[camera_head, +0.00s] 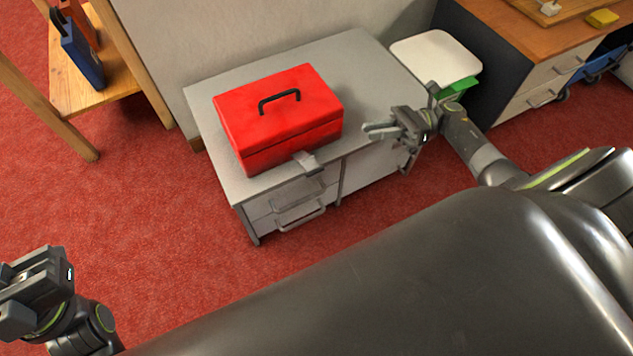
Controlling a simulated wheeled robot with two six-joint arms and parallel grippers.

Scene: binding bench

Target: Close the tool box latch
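The red tool box (285,122) stands lid down on the grey cabinet, with a black handle (279,100) on its lid. Its grey latch (307,163) sticks out from the lower front near the cabinet's front edge, not flat against the box. My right gripper (369,131) is right of the box, pointing left towards it and apart from both box and latch. Its fingers look slightly parted, with nothing between them. My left gripper (12,297) is at the lower left, far from the box. It is partly cut off by the picture edge, so its opening is unclear.
The grey cabinet (218,110) has free top around the box, mainly behind and right. Its drawer handles (300,213) stick out below the latch. A wooden shelf (97,92) stands left; a white-lidded bin (437,55) and wooden desk (520,40) stand right. Red carpet lies in front.

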